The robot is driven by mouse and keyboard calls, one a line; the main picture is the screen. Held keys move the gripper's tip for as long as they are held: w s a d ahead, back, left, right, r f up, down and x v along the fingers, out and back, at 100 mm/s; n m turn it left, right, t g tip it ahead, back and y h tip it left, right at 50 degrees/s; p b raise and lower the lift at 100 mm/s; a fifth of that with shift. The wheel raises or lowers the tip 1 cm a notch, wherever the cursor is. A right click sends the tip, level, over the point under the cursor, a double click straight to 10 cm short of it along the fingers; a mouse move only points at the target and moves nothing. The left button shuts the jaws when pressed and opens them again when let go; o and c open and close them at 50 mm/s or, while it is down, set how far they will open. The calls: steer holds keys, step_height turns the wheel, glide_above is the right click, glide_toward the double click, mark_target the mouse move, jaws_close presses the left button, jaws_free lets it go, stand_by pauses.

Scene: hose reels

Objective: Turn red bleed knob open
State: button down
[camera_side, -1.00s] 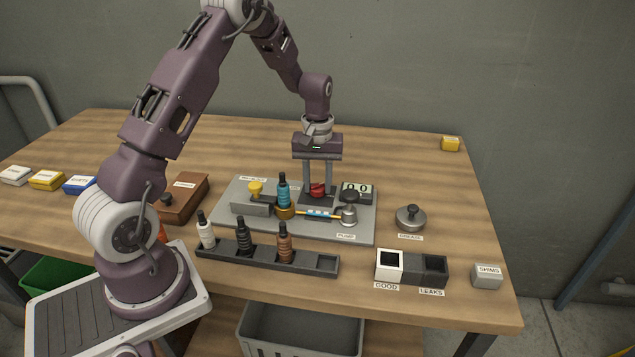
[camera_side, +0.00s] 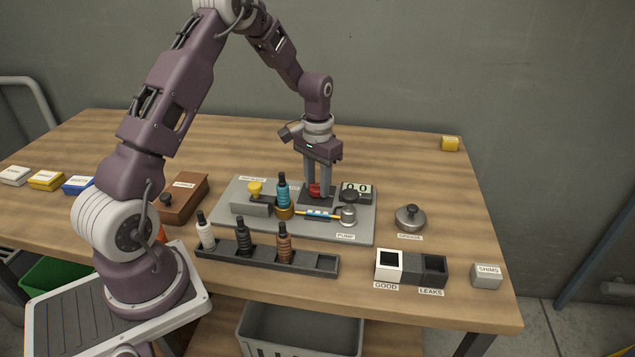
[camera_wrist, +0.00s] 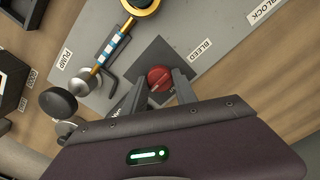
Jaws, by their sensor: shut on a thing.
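The red bleed knob (camera_side: 315,190) sits on a dark square base (camera_side: 327,202) on the grey plate. In the wrist view the knob (camera_wrist: 159,78) is round and red with a ridge across its top, beside the BLEED label (camera_wrist: 200,50). My gripper (camera_side: 318,187) points straight down over it, with its two fingers on either side of the knob. In the wrist view my gripper (camera_wrist: 160,92) is shut on the knob, which shows between the fingertips. The fingers hide part of the knob in the side view.
On the grey plate (camera_side: 235,222) stand a teal bottle (camera_side: 283,192) in a brass ring, a yellow knob (camera_side: 255,188), a pump (camera_side: 348,216) and a counter reading 00 (camera_side: 357,187). A bottle rack (camera_side: 225,252) is in front.

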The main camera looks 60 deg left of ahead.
mark_target(317, 185)
stand_by(0.3)
steer(key=c, duration=1)
jaws_free()
steer(key=shift+o, duration=0.2)
steer(key=shift+r, duration=0.15)
step_height(317, 185, up, 7)
steer(key=shift+f, duration=0.1)
